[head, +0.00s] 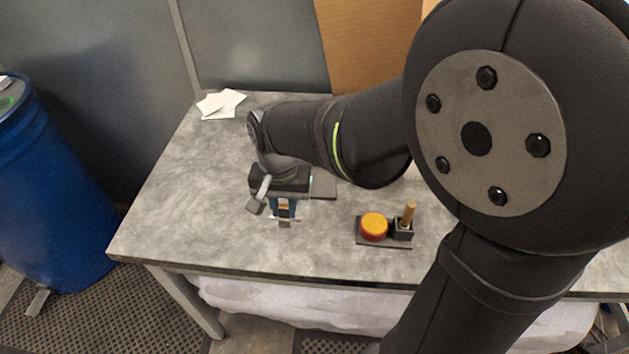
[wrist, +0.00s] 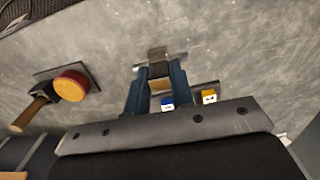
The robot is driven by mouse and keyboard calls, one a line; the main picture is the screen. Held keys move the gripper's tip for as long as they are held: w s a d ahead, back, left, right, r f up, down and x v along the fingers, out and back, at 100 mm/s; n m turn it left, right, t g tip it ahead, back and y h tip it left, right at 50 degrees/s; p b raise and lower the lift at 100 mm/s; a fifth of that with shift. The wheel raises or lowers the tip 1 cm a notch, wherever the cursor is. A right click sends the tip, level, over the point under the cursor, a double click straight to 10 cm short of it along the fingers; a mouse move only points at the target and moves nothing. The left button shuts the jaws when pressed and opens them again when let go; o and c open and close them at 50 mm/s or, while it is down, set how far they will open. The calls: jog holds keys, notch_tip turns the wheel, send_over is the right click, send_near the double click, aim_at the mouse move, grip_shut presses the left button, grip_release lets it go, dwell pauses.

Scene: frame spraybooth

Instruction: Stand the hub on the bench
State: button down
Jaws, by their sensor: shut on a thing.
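My gripper (head: 284,208) is at the left middle of the bench (head: 190,220), pointing down. Its two blue fingers also show in the wrist view (wrist: 157,74). They are shut on a small piece with dark, grey and tan parts, which I take to be the hub (head: 284,222). The hub also shows between the fingers in the wrist view (wrist: 155,53). The fingers hide much of it. I cannot tell whether it touches the bench.
A dark flat plate (head: 323,187) lies right behind my gripper. An orange round piece (head: 374,226) and a black cup with a wooden handle (head: 407,222) stand at front right. White papers (head: 221,104) lie at the back left. The left of the bench is clear.

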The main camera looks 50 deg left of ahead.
aim_at(271, 217)
jog(key=shift+s+a+f, duration=0.9)
jog(key=shift+s+a, duration=0.1)
jog(key=shift+s, duration=0.15)
jog(key=shift+f, duration=2)
jog(key=c, duration=1.3)
grip_release()
jog(key=shift+f, duration=0.15)
jog(key=shift+o, duration=0.2)
notch_tip(271, 217, up, 12)
jog(key=shift+r, duration=0.2)
jog(key=shift+f, duration=0.1)
